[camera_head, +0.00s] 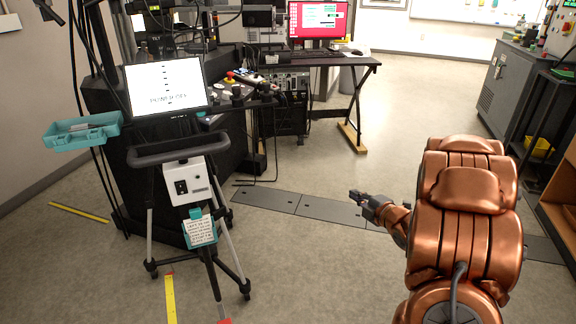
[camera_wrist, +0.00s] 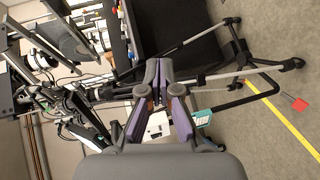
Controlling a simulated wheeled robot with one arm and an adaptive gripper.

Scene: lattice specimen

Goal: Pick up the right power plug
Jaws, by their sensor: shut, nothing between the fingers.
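A white box (camera_head: 187,181) with dark sockets or switches on its front is mounted on a wheeled tripod stand. No power plug can be made out clearly in either view. The white box also shows, partly hidden behind my fingers, in the wrist view (camera_wrist: 157,128). My gripper (camera_head: 358,197) is to the right of the stand, well apart from it, over open floor. In the wrist view the purple-grey fingers (camera_wrist: 158,68) are together with nothing between them.
The stand carries a monitor (camera_head: 167,86), a dark handle bar (camera_head: 178,148) and a teal holder with a printed label (camera_head: 200,228). A teal tray (camera_head: 82,131) is at left. A desk (camera_head: 345,68) stands behind. The floor (camera_head: 310,245) between stand and arm is clear.

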